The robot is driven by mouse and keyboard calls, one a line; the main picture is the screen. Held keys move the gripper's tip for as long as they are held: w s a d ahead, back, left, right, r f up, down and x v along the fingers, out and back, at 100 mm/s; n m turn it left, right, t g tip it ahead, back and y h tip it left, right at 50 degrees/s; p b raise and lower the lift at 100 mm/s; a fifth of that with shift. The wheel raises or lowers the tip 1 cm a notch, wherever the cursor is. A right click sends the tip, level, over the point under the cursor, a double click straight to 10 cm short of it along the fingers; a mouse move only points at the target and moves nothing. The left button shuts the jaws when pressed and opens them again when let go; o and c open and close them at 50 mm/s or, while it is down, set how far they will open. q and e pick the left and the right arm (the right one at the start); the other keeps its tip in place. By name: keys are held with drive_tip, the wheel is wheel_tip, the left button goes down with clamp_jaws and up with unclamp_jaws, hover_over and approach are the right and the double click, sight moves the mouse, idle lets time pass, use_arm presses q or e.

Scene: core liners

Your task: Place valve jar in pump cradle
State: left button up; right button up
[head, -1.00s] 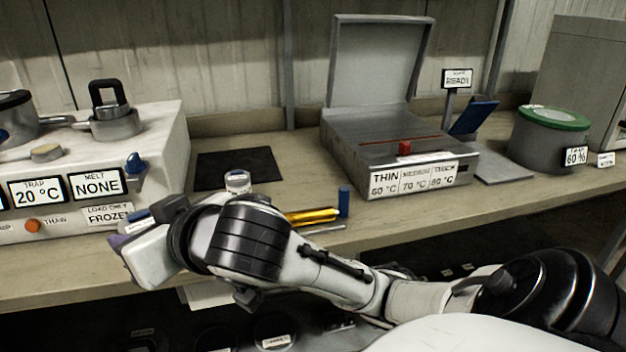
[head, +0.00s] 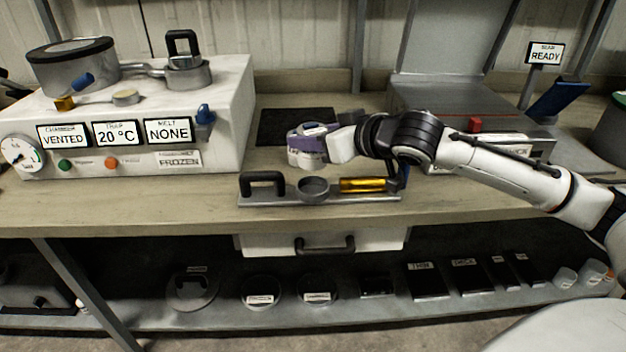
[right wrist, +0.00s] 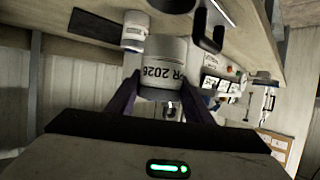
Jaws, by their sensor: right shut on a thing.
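My right gripper (head: 312,143) has purple fingers and is shut on a white jar (right wrist: 165,75), whose dark print ends in "2026" in the right wrist view. In the head view the jar (head: 299,158) is partly hidden by the fingers, in front of the dark mat. A grey metal stand, which looks like the pump cradle (head: 285,199), lies at the bench's front edge, nearer than the jar. It has a black handle, an empty-looking round cup (head: 313,188) and a brass cylinder (head: 363,185). The jar is apart from the cup. My left gripper is not in view.
A second white jar (right wrist: 134,30) stands near the dark mat (head: 280,127). A white machine (head: 225,110) stands left, its signs reading VENTED, 20 °C and NONE. An open grey box (head: 430,95) stands right, behind my right arm. Lids and plates lie on the lower shelf.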

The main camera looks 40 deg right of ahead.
sight(313, 156)
wheel_tip(313, 156, down, 3)
drive_tip(key=shift+f, duration=0.7)
use_arm(q)
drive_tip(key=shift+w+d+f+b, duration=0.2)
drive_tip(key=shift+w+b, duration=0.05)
drive_tip(key=shift+b, duration=0.3)
use_arm(e)
drive_tip(key=shift+f, duration=1.55)
drive_tip(key=shift+f, duration=0.15)
drive_tip(key=o, duration=1.1)
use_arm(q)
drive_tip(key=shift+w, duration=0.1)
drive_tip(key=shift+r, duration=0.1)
